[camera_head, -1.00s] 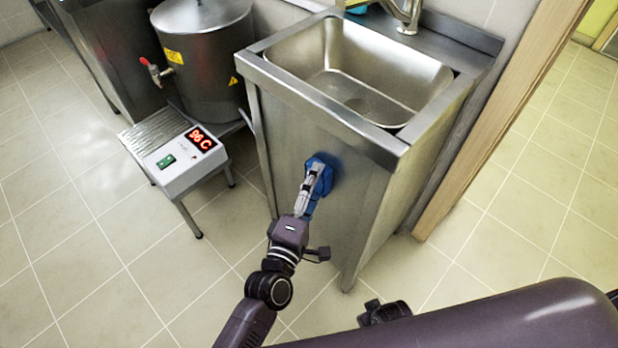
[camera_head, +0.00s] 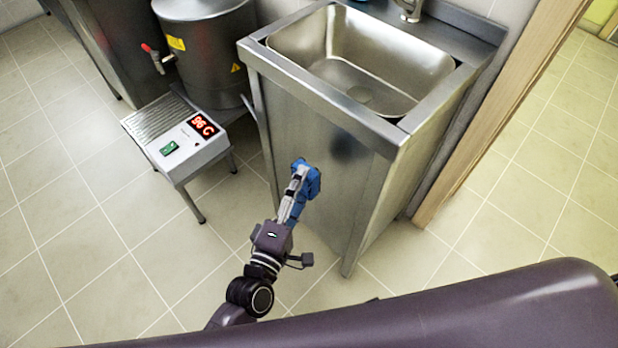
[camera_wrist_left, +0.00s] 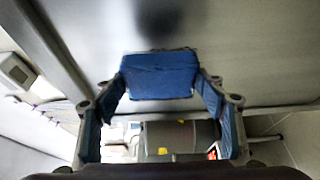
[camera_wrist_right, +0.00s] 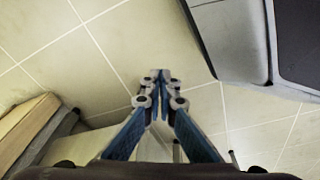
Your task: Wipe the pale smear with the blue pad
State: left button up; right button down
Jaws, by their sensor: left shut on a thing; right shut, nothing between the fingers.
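The blue pad (camera_head: 312,183) is held in my left gripper (camera_head: 300,180), in front of the sink cabinet's steel front panel (camera_head: 335,205). In the left wrist view, the pad (camera_wrist_left: 160,76) sits squarely between the fingertips of the left gripper (camera_wrist_left: 160,82). A dark blurred patch, like a reflection, shows on the panel beyond the pad; the pad appears to be a little off the panel. I cannot make out a pale smear in any view. My right gripper (camera_wrist_right: 160,76) is shut and empty over the tiled floor in the right wrist view.
The steel sink basin (camera_head: 360,65) tops the cabinet. Left of it, a steel pot (camera_head: 205,50) with a red-handled tap stands behind a low unit (camera_head: 185,140) with a red display. A wooden door frame (camera_head: 505,115) rises at right. Open tiled floor lies in front.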

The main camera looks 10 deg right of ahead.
pick_arm(q)
jog(key=shift+s+a, duration=0.15)
jog(key=shift+a, duration=0.1)
pick_arm(e)
jog(key=shift+f, duration=0.1)
pick_arm(q)
jog(key=shift+s+a, duration=0.8)
jog(key=shift+a, duration=0.35)
pick_arm(e)
jog(key=shift+s+d+f, duration=0.15)
jog(key=shift+s+f, duration=0.45)
jog(key=shift+s, duration=0.25)
jog(key=shift+w+r, duration=0.2)
jog(key=shift+w, duration=0.1)
